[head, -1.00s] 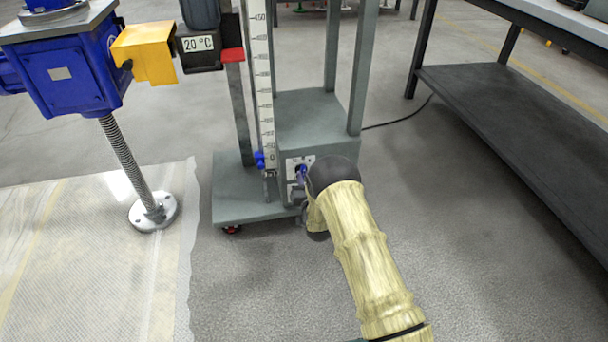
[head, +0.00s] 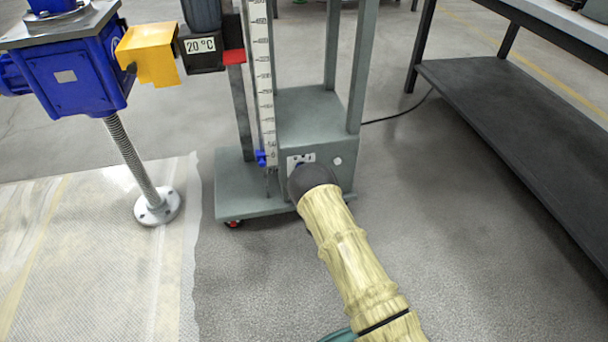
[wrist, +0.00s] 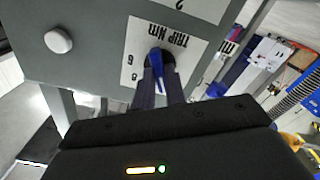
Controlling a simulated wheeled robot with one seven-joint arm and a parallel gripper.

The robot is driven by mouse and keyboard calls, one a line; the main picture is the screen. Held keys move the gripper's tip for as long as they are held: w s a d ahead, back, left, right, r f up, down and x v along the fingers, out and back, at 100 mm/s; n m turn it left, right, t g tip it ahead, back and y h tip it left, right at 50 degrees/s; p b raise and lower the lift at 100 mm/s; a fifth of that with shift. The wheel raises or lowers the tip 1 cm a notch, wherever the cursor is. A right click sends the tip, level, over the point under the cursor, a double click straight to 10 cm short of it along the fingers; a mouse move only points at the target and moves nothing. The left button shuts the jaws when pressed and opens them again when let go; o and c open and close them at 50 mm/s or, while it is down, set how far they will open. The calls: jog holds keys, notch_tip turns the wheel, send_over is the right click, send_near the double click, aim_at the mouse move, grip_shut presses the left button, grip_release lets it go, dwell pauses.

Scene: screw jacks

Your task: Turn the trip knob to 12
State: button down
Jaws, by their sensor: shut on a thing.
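The trip knob (wrist: 157,64) is a dark round knob with a blue pointer bar, on a white plate (wrist: 132,66) marked "TRIP Nm". The plate appears upside down in the wrist view, with the figures 6 and 8 left of the knob. My gripper (wrist: 160,80) is shut on the knob's blue bar, one finger on each side. The 12 mark cannot be made out. In the head view my dark wrist covers the knob, and only the top of the plate (head: 297,159) shows.
The plate is on the grey test stand (head: 245,205), beside a vertical scale (head: 265,90). A round white button (wrist: 58,41) is on the same face. A blue screw jack (head: 75,75) stands at left, a dark shelf table (head: 510,110) at right. Floor between is clear.

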jog(key=shift+d+f, duration=0.1)
jog(key=shift+f, duration=0.1)
jog(key=c, duration=1.4)
grip_release()
jog(key=shift+r, duration=0.1)
jog(key=shift+c, duration=0.2)
jog(key=shift+s, duration=0.15)
jog(key=p+v, duration=0.7)
jog(key=v, duration=1)
jog(key=shift+r, duration=0.2)
